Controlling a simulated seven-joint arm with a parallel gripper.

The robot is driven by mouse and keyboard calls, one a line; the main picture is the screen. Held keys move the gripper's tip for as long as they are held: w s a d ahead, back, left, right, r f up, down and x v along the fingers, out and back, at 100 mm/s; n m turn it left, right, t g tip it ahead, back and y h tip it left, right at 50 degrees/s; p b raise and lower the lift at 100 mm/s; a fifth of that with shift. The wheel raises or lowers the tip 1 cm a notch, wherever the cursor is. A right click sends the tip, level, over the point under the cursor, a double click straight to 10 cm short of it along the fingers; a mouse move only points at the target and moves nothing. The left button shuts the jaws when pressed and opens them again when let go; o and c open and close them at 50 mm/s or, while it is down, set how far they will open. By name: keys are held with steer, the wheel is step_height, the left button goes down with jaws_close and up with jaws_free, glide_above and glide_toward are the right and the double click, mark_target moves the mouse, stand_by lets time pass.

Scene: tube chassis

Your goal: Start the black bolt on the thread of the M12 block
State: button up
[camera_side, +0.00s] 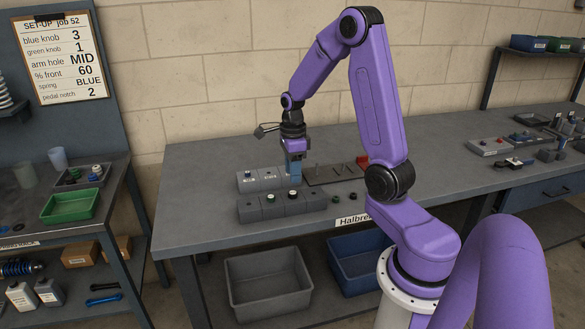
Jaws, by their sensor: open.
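My gripper (293,175) points straight down with its blue fingers at the right end of the back row of grey blocks (260,179). The jaws are open; whether anything stands between the fingers is too small to tell. The back blocks carry small white labels that I cannot read, so I cannot say which is the M12 block. A dark flat tray (322,180) right of the gripper holds thin dark pieces, which may be bolts. I cannot pick out the black bolt for certain.
A front row of grey blocks (285,206) has small knobs on top. Small dark and green round pieces (337,199) lie to its right. A red part (362,161) is behind my arm. The bench (200,205) is clear at left; bins (268,282) stand below.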

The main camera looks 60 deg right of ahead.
mark_target(293, 193)
steer(key=shift+f, duration=3.25)
jaws_close()
